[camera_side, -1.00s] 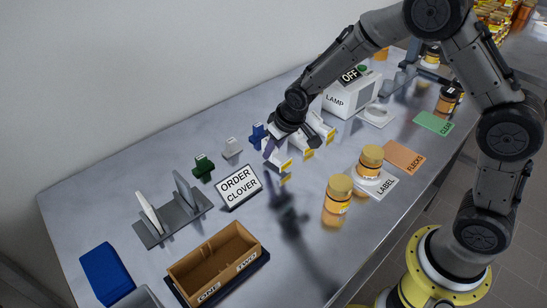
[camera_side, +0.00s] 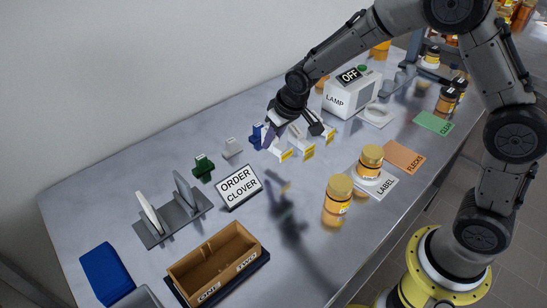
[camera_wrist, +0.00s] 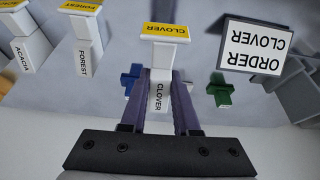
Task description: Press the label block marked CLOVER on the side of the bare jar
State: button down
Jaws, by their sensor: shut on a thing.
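My gripper (camera_wrist: 160,105) is shut on the white CLOVER label block (camera_wrist: 157,75), whose yellow CLOVER face points outward. In the side view the block (camera_side: 278,151) hangs above the table, with a blurred reflection below it. A gold-lidded amber jar (camera_side: 369,164) stands on the white LABEL mat (camera_side: 384,188), in front and to the right of my gripper. A similar jar (camera_side: 338,202) stands on the bare table nearer the camera. I cannot tell clearly which jar is bare. The FOREST block (camera_wrist: 84,45) and ACACIA block (camera_wrist: 27,40) stand beside the held block.
An ORDER CLOVER sign (camera_side: 238,187) stands left of my gripper. Green (camera_side: 203,166), white (camera_side: 231,147) and blue (camera_side: 257,136) small pieces stand behind. The LAMP box (camera_side: 350,96) reads OFF. A brown box (camera_side: 217,263) sits at front left.

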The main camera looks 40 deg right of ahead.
notch_tip(320, 180, up, 11)
jog(key=s+d+m+g+h, duration=0.1)
jog(key=s+d+m+h, duration=0.1)
jog(key=s+d+m, duration=0.6)
jog(key=s+d+m+g+h, duration=0.15)
jog(key=s+d+m, duration=0.25)
jog(key=d, duration=0.8)
jog(key=s+d+m+g, duration=0.2)
jog(key=s+d+m, duration=0.35)
jog(key=s, duration=0.25)
jog(key=s+d+m+g, duration=0.2)
jog(key=s+d+m, duration=0.2)
jog(key=s+m, duration=0.3)
jog(key=shift+n+h, duration=0.25)
jog(key=shift+n, duration=0.5)
jog(key=f, duration=1.2)
jog(key=shift+s+f, duration=0.15)
jog(key=shift+s, duration=0.05)
jog(key=shift+f, duration=0.5)
jog(key=shift+a, duration=0.1)
